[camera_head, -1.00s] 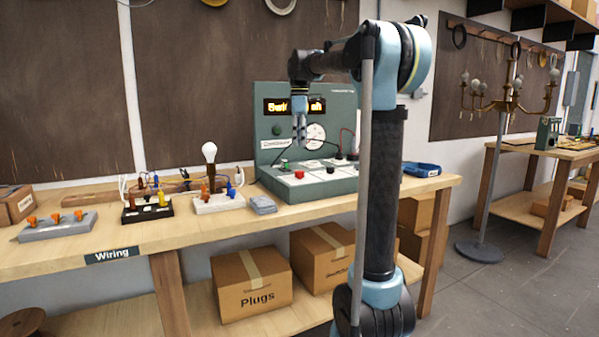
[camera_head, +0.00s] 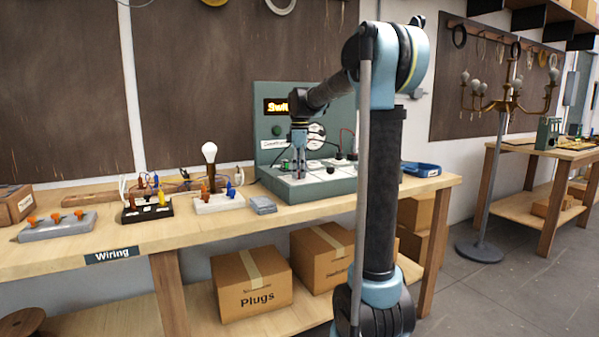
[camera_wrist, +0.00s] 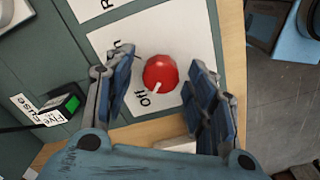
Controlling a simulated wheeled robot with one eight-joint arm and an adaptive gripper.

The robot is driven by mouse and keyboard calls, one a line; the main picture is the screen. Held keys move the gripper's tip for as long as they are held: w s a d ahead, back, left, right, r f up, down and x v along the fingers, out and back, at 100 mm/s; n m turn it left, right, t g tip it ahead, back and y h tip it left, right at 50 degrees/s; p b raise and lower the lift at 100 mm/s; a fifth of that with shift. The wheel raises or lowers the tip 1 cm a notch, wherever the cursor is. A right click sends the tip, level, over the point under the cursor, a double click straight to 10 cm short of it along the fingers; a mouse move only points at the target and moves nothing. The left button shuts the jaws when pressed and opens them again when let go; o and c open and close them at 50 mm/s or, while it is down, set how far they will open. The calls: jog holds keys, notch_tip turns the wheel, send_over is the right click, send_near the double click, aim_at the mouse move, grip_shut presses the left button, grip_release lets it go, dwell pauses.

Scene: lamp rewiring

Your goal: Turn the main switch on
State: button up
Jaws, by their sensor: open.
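The main switch appears to be the round red knob (camera_wrist: 160,72) on a white plate (camera_wrist: 205,45) in the wrist view. Its white pointer is turned toward the word "Off"; a partly covered word ending in "n" is printed further up. My gripper (camera_wrist: 162,88) is open, with one finger on each side of the knob and gaps showing on both sides. In the head view my gripper (camera_head: 299,172) points down over the front deck of the green test console (camera_head: 318,189) and hides the knob.
A small black box with a green top (camera_wrist: 70,104) and a fuse label sits left of my fingers. The bench edge (camera_wrist: 232,60) is close on the right. A lit bulb (camera_head: 209,152) and terminal blocks stand left of the console; a blue tray (camera_head: 421,170) lies right.

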jog(key=shift+c, duration=0.6)
jog(key=c, duration=0.9)
jog(key=shift+c, duration=0.2)
jog(key=m, duration=1.4)
jog(key=shift+m, duration=1.9)
